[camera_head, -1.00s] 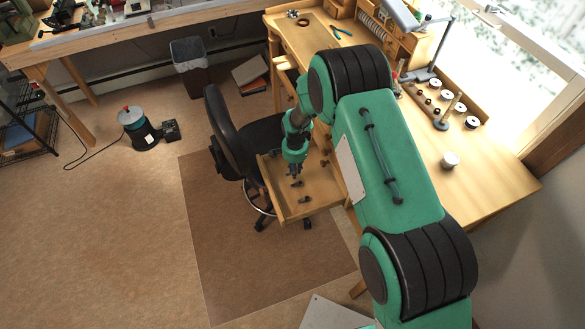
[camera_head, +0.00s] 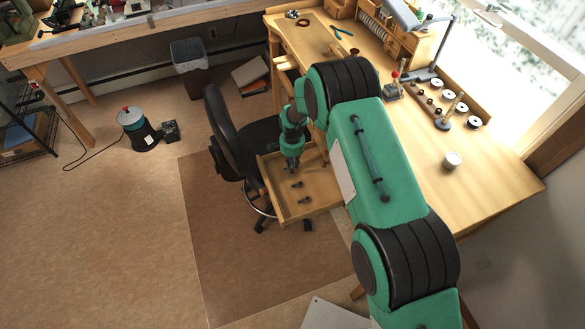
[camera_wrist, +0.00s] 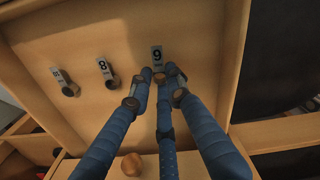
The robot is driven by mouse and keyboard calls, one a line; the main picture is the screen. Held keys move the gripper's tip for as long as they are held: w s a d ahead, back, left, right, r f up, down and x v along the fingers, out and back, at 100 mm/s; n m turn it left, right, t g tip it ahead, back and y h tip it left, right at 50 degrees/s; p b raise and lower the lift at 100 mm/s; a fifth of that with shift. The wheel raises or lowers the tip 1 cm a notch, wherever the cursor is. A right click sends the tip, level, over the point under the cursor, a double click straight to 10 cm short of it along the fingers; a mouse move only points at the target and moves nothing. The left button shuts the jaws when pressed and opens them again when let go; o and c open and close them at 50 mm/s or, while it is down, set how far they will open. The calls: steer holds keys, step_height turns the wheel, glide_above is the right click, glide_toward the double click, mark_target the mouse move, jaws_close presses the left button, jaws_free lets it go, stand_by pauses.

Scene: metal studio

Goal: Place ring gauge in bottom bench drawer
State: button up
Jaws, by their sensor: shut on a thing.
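My gripper (camera_head: 291,168) is inside an open wooden drawer (camera_head: 318,208) under the bench. In the wrist view my three blue fingers (camera_wrist: 160,82) are shut on a ring gauge tagged 9 (camera_wrist: 157,57). The fingers cover most of its ring, and I cannot tell whether it touches the drawer floor. A gauge tagged 8 (camera_wrist: 105,69) and another tagged one (camera_wrist: 64,79) lie on the drawer floor to the left. These two show as small dark pieces in the head view (camera_head: 297,184) (camera_head: 305,199).
A black office chair (camera_head: 233,140) stands close left of the drawer. The wooden bench top (camera_head: 490,190) holds a lamp, a rack of spools and a white cup (camera_head: 452,160). A round wooden knob (camera_wrist: 131,164) shows below the drawer floor in the wrist view.

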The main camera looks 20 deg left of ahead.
steer(key=shift+f, duration=0.8)
steer(key=shift+f, duration=0.15)
steer(key=o, duration=0.8)
steer(key=shift+o, duration=0.2)
steer(key=shift+r, duration=0.2)
step_height(320, 180, up, 12)
steer(key=p, duration=0.2)
